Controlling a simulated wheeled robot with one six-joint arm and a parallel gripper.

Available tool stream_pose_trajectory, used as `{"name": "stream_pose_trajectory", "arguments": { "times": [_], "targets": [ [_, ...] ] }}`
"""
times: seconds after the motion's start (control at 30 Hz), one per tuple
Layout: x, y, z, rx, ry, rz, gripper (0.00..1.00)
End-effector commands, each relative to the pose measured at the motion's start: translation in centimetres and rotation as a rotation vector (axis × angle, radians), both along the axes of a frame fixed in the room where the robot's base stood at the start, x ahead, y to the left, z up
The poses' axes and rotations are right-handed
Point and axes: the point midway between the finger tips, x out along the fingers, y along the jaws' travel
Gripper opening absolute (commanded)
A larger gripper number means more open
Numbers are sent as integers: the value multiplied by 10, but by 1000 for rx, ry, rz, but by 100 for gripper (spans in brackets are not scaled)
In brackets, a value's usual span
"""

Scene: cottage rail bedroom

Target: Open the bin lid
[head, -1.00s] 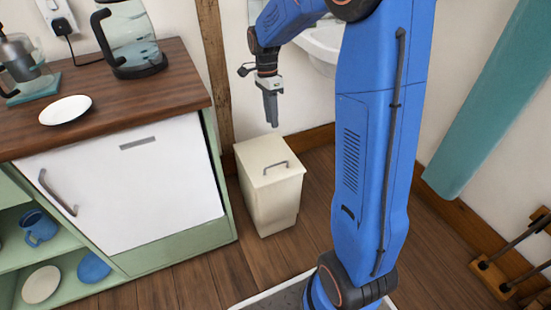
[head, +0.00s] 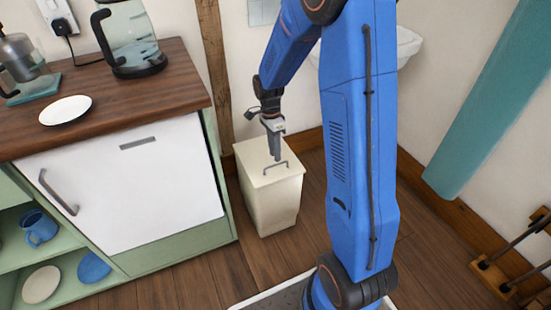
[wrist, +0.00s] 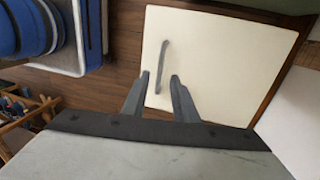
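The cream bin (head: 270,205) stands on the wooden floor with its lid (head: 262,164) shut. A grey bar handle (head: 276,167) sits on top of the lid. In the wrist view the lid (wrist: 225,60) fills much of the picture, with the handle (wrist: 163,68) left of its middle. My gripper (head: 276,158) points down just above the lid, close to the handle. In the wrist view its two fingers (wrist: 158,78) are apart, with the near end of the handle showing in line with the gap between them. I cannot tell whether they touch the handle.
A green cabinet with a white door (head: 125,185) and wooden top stands just left of the bin. The wall and skirting are behind the bin. A white basin (head: 405,45) hangs on the wall behind my arm. Floor (head: 205,275) in front is clear.

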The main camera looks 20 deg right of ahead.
Motion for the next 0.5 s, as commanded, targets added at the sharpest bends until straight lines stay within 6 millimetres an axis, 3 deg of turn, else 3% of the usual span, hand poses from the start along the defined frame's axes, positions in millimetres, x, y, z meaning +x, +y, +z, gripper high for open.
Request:
{"name": "stream_pose_trajectory", "arguments": {
  "times": [0.2, 0.5],
  "targets": [
    [-5, 0, -25, 0, 2, 0, 26],
    [-6, 0, -32, 0, -1, 0, 26]
  ]
}}
